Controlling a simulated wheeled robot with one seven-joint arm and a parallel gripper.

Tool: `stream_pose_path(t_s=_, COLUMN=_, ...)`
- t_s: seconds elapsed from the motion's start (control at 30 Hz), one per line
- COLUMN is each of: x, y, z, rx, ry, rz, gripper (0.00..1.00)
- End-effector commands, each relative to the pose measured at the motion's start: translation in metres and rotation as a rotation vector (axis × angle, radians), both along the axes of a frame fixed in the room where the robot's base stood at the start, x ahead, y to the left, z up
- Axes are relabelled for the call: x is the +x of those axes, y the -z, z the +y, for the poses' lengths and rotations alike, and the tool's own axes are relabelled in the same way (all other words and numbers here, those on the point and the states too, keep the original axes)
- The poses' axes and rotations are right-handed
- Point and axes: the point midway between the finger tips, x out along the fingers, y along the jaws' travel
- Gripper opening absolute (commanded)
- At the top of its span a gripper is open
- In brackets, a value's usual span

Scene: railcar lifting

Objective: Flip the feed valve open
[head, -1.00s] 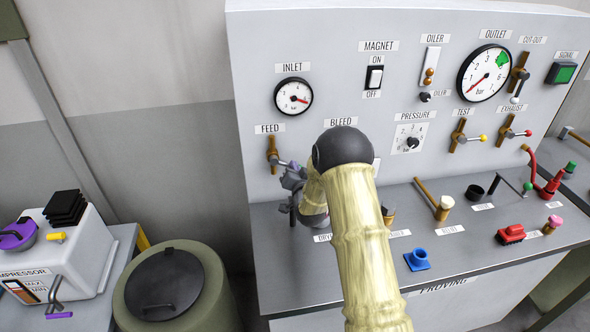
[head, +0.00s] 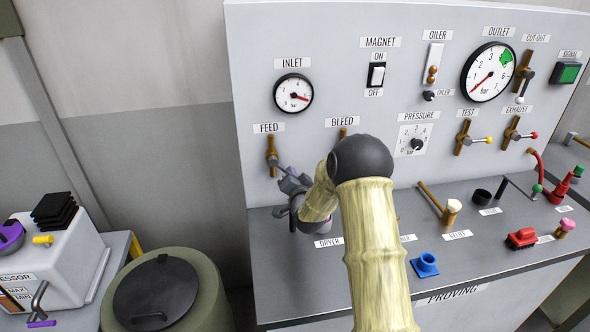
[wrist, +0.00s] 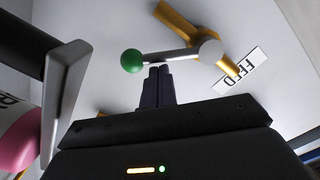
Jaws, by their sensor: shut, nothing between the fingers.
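The feed valve (head: 272,155) is a brass body on the upright panel under the FEED label (head: 268,128). Its grey lever (wrist: 172,54) points sideways from the hub and ends in a green ball (wrist: 131,61). My gripper (head: 287,174) is at the lever, low and to the right of the valve body, and hides the lever's end in the head view. In the wrist view my gripper's dark fingers (wrist: 158,70) are together and empty. Their tips are right beside the lever, between ball and hub; I cannot tell whether they touch it.
The inlet gauge (head: 293,94) is above the feed valve. The bleed valve (head: 343,133) is to its right, partly behind my arm. A pink rounded thing (wrist: 15,140) shows at the wrist view's left edge. A green drum (head: 205,285) stands left of the console.

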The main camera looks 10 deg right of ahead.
Motion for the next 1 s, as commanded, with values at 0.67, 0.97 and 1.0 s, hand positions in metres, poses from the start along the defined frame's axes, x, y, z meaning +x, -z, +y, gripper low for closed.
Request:
stream_pose_path(t_s=0.67, x=-0.045, y=-0.025, z=-0.024, rx=-0.001, ry=-0.009, rz=0.000, gripper=0.00)
stream_pose_path(t_s=0.97, x=-0.093, y=-0.027, z=-0.026, rx=-0.001, ry=-0.009, rz=0.000, gripper=0.00)
stream_pose_path(t_s=1.0, x=-0.097, y=-0.028, z=-0.026, rx=-0.001, ry=-0.009, rz=-0.001, gripper=0.00)
